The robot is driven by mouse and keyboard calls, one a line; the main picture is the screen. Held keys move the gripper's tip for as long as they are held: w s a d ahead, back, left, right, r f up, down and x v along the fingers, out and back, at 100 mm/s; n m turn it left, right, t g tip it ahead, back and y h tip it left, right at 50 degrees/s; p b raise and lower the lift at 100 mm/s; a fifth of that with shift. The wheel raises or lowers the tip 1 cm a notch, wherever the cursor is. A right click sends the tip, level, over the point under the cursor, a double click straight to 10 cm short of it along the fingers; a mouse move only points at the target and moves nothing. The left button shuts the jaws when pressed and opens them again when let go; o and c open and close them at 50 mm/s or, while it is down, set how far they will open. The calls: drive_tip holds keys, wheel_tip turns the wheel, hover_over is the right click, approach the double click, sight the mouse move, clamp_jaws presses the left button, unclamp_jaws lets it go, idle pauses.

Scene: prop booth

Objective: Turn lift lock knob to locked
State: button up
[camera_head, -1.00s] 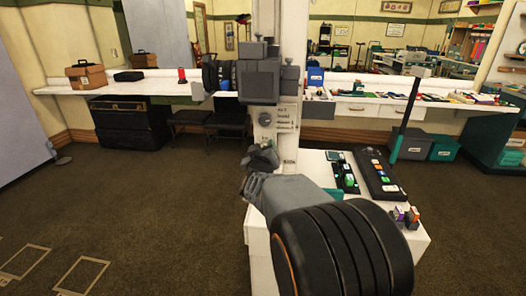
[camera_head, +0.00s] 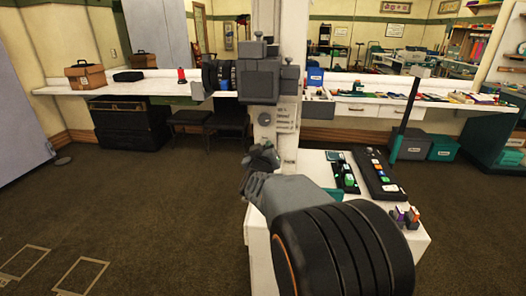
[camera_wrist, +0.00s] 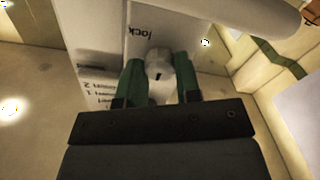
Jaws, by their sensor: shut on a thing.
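The lift lock knob (camera_wrist: 160,67) is a pale round knob with a short dark mark on its face. It sits on a white panel (camera_wrist: 105,35), below the printed word "lock" in the wrist view. My gripper (camera_wrist: 158,76) has its two green fingers on either side of the knob and is shut on it. The dark mark stands nearly upright in the wrist view, and I cannot tell which setting it shows. In the head view my gripper (camera_head: 262,156) is at the white column (camera_head: 291,60), and I cannot make out the knob there.
A dark grey box-shaped unit (camera_head: 259,80) is on the column above my gripper. A grey round part (camera_head: 265,119) sits beside printed lines on the column. A white stand (camera_head: 408,206) with control panels is at right. Open carpet (camera_head: 130,200) lies at left.

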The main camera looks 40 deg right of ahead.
drive_tip(key=shift+m+h+b, duration=0.4)
drive_tip(key=shift+m+b, duration=4.65)
drive_tip(key=shift+m, duration=4.15)
drive_tip(key=o, duration=0.9)
